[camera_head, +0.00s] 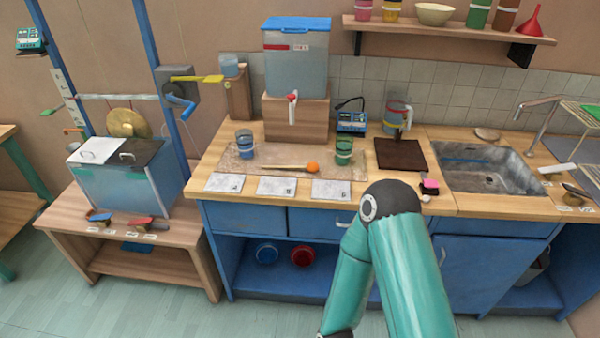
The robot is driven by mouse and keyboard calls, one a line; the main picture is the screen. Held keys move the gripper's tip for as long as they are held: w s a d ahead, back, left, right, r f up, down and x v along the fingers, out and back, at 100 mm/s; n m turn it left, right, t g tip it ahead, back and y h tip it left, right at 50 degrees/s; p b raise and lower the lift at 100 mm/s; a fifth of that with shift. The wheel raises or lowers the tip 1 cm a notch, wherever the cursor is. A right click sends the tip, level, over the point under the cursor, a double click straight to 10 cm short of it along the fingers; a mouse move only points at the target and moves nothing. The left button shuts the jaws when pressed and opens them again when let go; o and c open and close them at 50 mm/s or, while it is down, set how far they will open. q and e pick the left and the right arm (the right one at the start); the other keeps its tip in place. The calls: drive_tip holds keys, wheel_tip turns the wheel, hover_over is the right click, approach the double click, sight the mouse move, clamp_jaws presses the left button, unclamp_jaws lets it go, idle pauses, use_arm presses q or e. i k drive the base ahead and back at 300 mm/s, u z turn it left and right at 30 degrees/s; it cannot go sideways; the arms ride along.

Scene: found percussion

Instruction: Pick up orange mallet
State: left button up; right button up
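The orange mallet (312,167) lies on a brown mat (232,167) on the wooden counter. Its round orange head points right and its thin wooden handle (283,167) points left. The mallet lies between a blue-banded cup (245,144) and a green-banded cup (344,150), behind labelled grey cards (277,186). One of my teal arms, apparently the right, rises at the lower right with its elbow in front of the counter edge. Its forearm runs down past the bottom edge, so its gripper is out of view. My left gripper is not in view.
A clear water tank (296,62) with a tap stands on a wooden block (296,118) behind the mallet. A dark board (400,154) and a sink (489,168) are to the right. A low bench (190,235) with a glass tank (128,178) stands left.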

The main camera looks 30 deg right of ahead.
sight(312, 167)
drive_tip(key=z, duration=0.1)
drive_tip(key=i, duration=0.9)
drive_tip(key=u, duration=0.05)
